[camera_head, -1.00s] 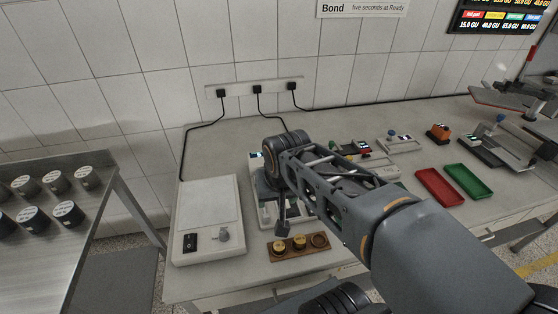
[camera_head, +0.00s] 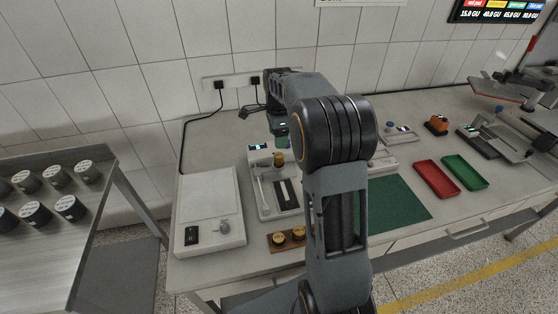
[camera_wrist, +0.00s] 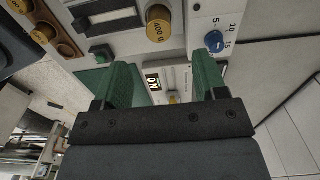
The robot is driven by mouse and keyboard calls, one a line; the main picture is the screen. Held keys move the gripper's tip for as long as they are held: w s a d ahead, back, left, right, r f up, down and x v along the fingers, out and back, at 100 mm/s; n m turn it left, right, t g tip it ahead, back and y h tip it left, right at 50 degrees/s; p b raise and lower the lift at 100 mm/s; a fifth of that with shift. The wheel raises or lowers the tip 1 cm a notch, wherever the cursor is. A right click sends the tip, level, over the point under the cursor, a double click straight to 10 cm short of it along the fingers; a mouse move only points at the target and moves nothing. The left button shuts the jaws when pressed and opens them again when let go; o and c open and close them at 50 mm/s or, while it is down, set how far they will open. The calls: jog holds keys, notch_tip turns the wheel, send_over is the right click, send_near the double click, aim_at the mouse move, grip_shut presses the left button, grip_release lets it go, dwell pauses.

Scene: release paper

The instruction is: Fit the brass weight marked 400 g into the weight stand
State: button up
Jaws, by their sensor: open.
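The brass weight marked 400 g (camera_wrist: 158,27) stands on a pale instrument, and its marked top faces the wrist camera. In the head view the weight (camera_head: 278,159) is near the instrument's back, just below my gripper (camera_head: 279,130). In the wrist view my gripper (camera_wrist: 162,70) is open, with its green fingers apart and empty; the weight lies beyond the fingertips. The brown wooden weight stand (camera_head: 288,246) is at the table's front edge with two brass weights in it. Its right end is behind my arm; the wrist view shows the stand (camera_wrist: 57,42) with a dark, empty-looking recess.
The pale instrument (camera_head: 265,205) has a display and dark slot. A white scale (camera_head: 208,222) stands left of it. A green mat (camera_head: 400,200), red tray (camera_head: 436,176) and green tray (camera_head: 465,172) lie right. A blue knob (camera_wrist: 213,41) is near the weight.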

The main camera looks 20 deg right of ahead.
aim_at(279, 155)
jog(key=shift+s+f+p, duration=0.15)
jog(key=shift+f+p, duration=0.4)
jog(key=shift+f, duration=4)
jog(key=shift+c, duration=0.2)
grip_shut()
